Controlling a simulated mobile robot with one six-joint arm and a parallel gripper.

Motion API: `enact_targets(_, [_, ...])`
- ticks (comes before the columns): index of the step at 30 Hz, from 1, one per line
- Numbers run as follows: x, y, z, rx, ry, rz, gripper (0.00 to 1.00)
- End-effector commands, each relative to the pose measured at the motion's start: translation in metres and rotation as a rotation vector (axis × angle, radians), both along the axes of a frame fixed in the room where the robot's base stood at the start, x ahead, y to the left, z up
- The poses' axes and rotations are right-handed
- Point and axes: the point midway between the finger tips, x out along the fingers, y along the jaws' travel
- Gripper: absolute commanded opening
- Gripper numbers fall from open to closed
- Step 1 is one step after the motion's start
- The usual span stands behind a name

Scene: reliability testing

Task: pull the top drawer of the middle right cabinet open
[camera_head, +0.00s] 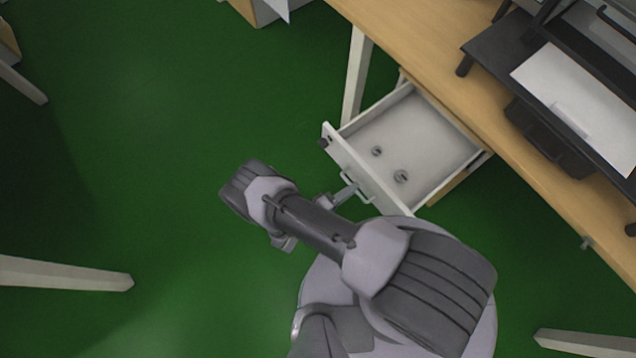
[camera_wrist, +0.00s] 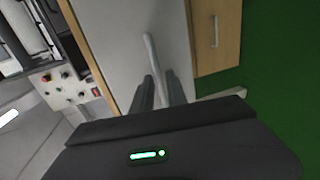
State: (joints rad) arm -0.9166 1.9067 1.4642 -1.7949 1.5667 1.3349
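The top drawer (camera_head: 415,145) is pulled out from the cabinet under the wooden desk. It is white inside, with two small round grey items lying on its floor. Its bar handle (camera_head: 358,186) is on the white front panel. In the wrist view the handle (camera_wrist: 152,52) runs down between the two dark fingers of my gripper (camera_wrist: 160,92). The fingers are close on both sides of the bar and appear shut on it. In the head view my gripper (camera_head: 343,195) is at the handle, partly hidden by my arm.
The wooden desk (camera_head: 440,70) carries a black stand with white paper (camera_head: 570,90). A wooden cabinet front with a metal handle (camera_wrist: 214,30) shows in the wrist view. White legs (camera_head: 355,75) stand on the green floor (camera_head: 150,130), which is clear left of the drawer.

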Motion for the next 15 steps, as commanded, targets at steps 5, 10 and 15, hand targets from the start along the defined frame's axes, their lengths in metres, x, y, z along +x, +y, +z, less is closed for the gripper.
enact_targets(5, [-0.025, 0.038, 0.012, 0.004, -0.003, 0.008, 0.18])
enact_targets(10, [-0.057, 0.082, 0.022, 0.005, -0.002, 0.008, 0.18])
enact_targets(15, [-0.081, 0.113, 0.028, 0.003, -0.003, 0.004, 0.18])
